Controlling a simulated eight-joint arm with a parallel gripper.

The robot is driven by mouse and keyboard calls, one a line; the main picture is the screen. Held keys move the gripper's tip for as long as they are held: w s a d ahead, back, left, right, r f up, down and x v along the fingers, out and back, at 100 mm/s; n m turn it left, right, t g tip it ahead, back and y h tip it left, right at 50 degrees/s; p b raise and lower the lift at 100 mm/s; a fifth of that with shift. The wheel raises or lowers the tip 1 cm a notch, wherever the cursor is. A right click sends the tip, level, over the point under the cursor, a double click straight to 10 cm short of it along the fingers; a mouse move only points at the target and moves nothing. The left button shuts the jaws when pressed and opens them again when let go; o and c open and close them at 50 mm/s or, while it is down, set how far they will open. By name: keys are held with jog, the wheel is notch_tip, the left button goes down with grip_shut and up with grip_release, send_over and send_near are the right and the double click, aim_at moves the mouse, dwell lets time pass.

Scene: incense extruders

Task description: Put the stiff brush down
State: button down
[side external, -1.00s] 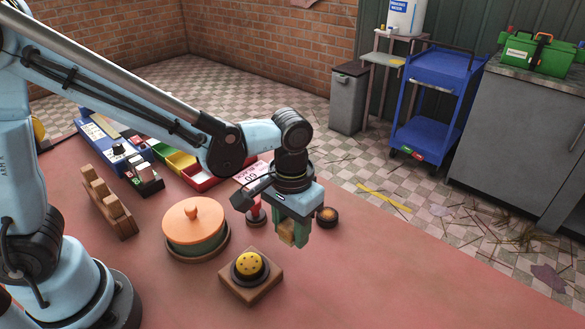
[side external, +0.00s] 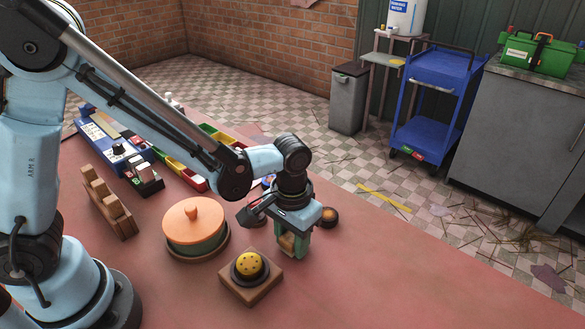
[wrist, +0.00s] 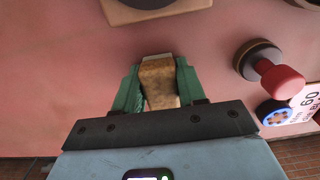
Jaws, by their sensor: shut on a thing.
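My gripper (side external: 292,248) has green fingers and points down at the red table, right of the wooden block with the yellow perforated disc. It is shut on a tan wooden block-like piece, the stiff brush (side external: 287,243). In the wrist view the brush (wrist: 159,82) sits between the two green fingers (wrist: 157,88). The brush is low, close to the table top; I cannot tell whether it touches. Its bristles are mostly hidden.
The wooden block with the yellow disc (side external: 250,266) stands close on the left. A lidded orange pot (side external: 194,223) is farther left. A small dark round piece (side external: 328,216) lies behind my gripper. A red-topped knob (wrist: 281,80) stands nearby. The table's right front is clear.

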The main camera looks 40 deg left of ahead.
jog(key=shift+f, duration=0.45)
jog(key=c, duration=0.7)
grip_release()
jog(key=shift+o, duration=0.3)
notch_tip(320, 180, up, 13)
jog(key=shift+w+f, duration=0.15)
jog(key=s+a+r+t, duration=0.1)
jog(key=s+a+t, duration=0.1)
jog(key=a, duration=0.4)
jog(key=s+a+t, duration=0.3)
jog(key=a+t, duration=0.2)
jog(key=a, duration=0.2)
jog(key=shift+a+r, duration=0.25)
jog(key=shift+r, duration=0.15)
